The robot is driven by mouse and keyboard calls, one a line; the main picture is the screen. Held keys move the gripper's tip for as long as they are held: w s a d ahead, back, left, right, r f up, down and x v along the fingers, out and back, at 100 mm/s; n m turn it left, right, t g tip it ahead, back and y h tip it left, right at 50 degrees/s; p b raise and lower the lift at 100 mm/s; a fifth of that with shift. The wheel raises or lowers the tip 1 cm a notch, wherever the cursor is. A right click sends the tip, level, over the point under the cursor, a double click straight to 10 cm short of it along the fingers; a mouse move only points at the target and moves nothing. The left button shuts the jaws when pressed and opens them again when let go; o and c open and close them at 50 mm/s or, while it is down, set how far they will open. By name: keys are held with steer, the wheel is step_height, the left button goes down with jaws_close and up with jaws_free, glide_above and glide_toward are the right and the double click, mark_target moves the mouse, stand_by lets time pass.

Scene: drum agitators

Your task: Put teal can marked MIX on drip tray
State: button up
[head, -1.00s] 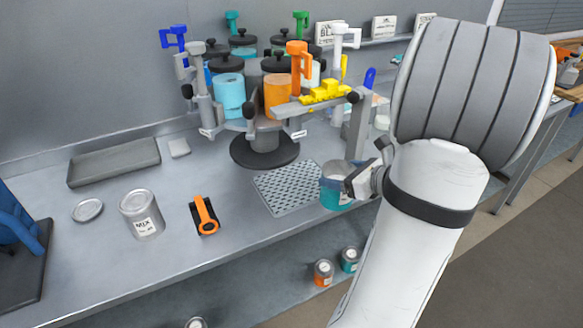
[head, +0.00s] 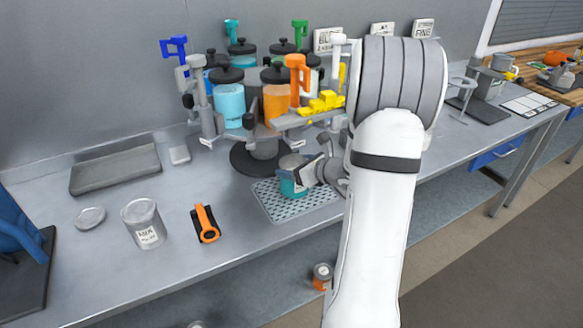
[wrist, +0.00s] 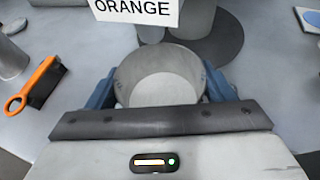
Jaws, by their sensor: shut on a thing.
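The teal can (head: 290,187) has a silver upper part and is over the perforated drip tray (head: 283,211). I cannot tell whether its base touches the tray, and no MIX mark is readable on it. My gripper (head: 306,174) is shut on the can from the right. In the wrist view the can's open round rim (wrist: 160,78) sits between the two blue fingers (wrist: 160,92); the can looks upright.
A silver can labelled MIX (head: 143,224), a lid (head: 90,218) and an orange-handled tool (head: 206,223) are on the bench to the left. The carousel (head: 262,155) with several jars stands close behind the tray. A white ORANGE sign (wrist: 137,10) hangs near the can.

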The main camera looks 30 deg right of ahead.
steer(key=shift+f, duration=0.25)
steer(key=shift+f, duration=0.15)
steer(key=o, duration=1.7)
